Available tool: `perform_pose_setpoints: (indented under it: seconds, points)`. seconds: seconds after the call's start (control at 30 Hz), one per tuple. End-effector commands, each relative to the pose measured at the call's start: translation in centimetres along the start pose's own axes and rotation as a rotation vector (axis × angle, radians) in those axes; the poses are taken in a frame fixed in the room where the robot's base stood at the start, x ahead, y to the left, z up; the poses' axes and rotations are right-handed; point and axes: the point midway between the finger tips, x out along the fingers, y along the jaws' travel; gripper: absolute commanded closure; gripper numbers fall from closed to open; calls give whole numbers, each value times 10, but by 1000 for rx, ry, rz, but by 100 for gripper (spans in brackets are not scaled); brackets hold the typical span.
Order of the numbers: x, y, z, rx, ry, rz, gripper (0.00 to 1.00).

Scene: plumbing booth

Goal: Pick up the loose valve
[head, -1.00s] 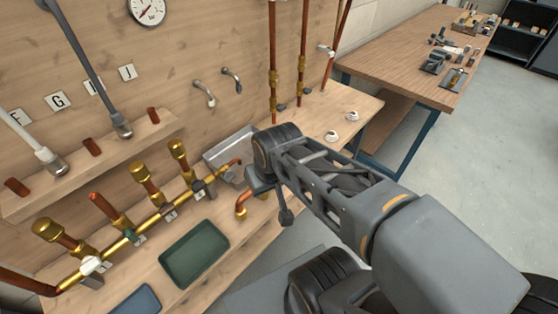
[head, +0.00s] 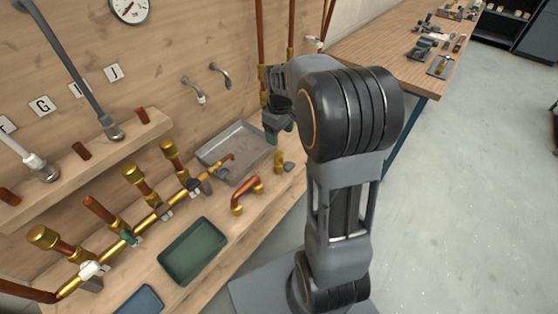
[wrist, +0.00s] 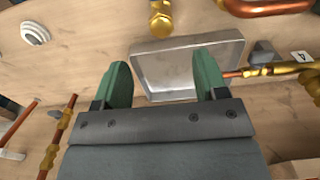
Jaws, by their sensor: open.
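A small brass fitting (head: 279,160) with a grey piece beside it stands on the bench to the right of the metal tray. It looks like the loose valve. In the wrist view the brass fitting (wrist: 160,17) is at the top edge, beyond the tray and partly cut off. My gripper (head: 281,132) is above the bench, over the tray's right end, with its green fingertips pointing down. In the wrist view my gripper (wrist: 163,80) is open and empty, its fingers spread apart with the tray behind them. The fitting is apart from the fingers.
The metal tray (head: 213,152) lies against the wall. A copper bend (head: 246,194) with brass ends and a green tray (head: 193,251) lie on the bench. A brass manifold (head: 151,217) with upright fittings runs along the left. Vertical copper pipes (head: 262,35) stand behind my gripper.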

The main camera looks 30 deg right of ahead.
Motion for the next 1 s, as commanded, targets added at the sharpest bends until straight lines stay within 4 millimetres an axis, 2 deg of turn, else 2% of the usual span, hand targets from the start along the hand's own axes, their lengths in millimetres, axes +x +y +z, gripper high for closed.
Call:
perform_pose_setpoints:
  seconds: [0.1,0.3,0.67,1.0]
  points:
    - [24,1,0,-5,-7,-5,34]
    - [56,1,0,-4,-5,-4,34]
    - [82,0,0,-3,-5,-4,34]
    - [122,-1,-2,-2,-4,-3,34]
